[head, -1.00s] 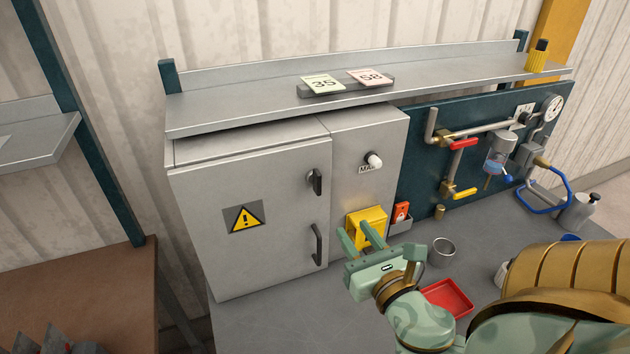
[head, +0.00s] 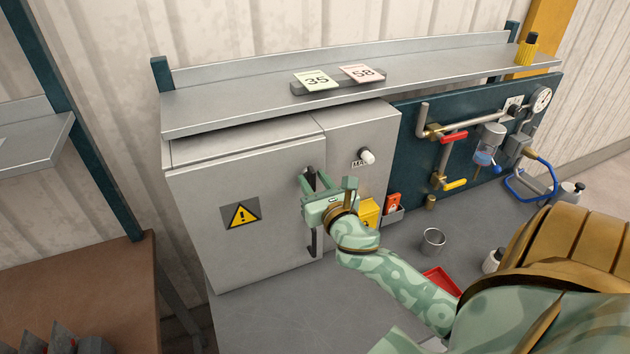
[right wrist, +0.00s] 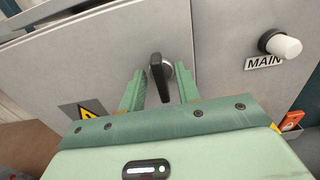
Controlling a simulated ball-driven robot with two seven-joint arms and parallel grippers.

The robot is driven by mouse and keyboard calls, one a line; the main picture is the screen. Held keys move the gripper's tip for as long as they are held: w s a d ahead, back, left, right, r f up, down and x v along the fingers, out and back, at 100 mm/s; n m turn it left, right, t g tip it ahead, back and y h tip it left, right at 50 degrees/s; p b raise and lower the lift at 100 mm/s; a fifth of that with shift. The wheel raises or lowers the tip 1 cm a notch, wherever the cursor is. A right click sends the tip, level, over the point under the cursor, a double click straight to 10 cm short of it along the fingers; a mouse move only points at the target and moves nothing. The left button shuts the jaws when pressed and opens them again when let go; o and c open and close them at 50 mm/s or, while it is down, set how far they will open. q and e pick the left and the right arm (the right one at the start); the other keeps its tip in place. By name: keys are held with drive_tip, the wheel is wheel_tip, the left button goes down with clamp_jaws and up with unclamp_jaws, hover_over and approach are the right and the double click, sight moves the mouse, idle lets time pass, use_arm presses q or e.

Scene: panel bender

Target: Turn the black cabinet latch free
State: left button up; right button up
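The black cabinet latch (right wrist: 158,78) is on the grey cabinet door (head: 205,245), near its right edge. The black door handle (head: 313,243) below is partly covered by my gripper. My left gripper does not show.
A white MAIN knob (head: 367,156) sticks out right of the latch. A yellow box (head: 368,213) and an orange item (head: 392,203) stand beside the cabinet. A metal cup (head: 433,240) and a red tray (head: 441,281) are on the bench. A shelf (head: 230,113) overhangs the cabinet.

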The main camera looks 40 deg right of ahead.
clamp_jaws()
drive_tip(key=shift+m, duration=0.3)
drive_tip(key=m+p, duration=0.1)
drive_tip(key=m, duration=0.2)
drive_tip(key=shift+d+m, duration=0.1)
drive_tip(key=shift+m, duration=0.2)
drive_tip(key=shift+s+d+f+m+p, duration=0.15)
drive_tip(key=shift+m+p, duration=0.7)
drive_tip(key=shift+m, duration=2.55)
drive_tip(key=shift+w+d+f+m+p, duration=0.15)
drive_tip(key=shift+m+p, duration=0.7)
drive_tip(key=shift+m, duration=2.55)
drive_tip(key=shift+s+a, duration=0.1)
